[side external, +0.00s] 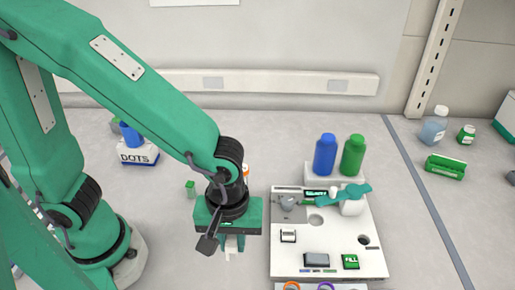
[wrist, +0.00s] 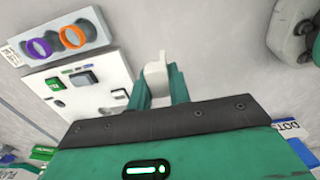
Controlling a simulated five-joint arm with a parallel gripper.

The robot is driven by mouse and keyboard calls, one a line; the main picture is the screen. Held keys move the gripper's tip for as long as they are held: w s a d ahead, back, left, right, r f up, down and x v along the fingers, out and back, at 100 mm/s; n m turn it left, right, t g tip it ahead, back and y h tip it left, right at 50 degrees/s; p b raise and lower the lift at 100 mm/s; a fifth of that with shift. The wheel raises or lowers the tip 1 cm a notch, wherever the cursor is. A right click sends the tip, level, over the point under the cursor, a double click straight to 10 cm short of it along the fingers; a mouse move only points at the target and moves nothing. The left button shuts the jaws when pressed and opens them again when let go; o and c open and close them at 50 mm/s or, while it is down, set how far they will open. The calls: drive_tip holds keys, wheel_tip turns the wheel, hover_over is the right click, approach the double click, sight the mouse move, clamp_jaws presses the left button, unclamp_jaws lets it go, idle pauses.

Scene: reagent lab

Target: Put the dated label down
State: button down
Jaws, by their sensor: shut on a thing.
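My gripper (side external: 232,245) points down over the grey bench, just left of the white station board. In the wrist view, my gripper (wrist: 158,82) has its two green fingers shut on a small white piece (wrist: 156,72).
The white board (side external: 328,235) carries a grey block (side external: 316,260), a green block (side external: 350,262) and a teal-topped white container (side external: 352,207). Blue (side external: 325,155) and green (side external: 352,155) bottles stand behind it. A DOTS box (side external: 140,154) is at the left.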

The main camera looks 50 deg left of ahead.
sight(232, 236)
drive_tip(key=shift+f, duration=2.8)
drive_tip(key=shift+f, duration=0.1)
drive_tip(key=shift+f, duration=1.7)
drive_tip(key=shift+f, duration=0.1)
drive_tip(key=c, duration=1.3)
unclamp_jaws()
drive_tip(key=shift+r, duration=6.2)
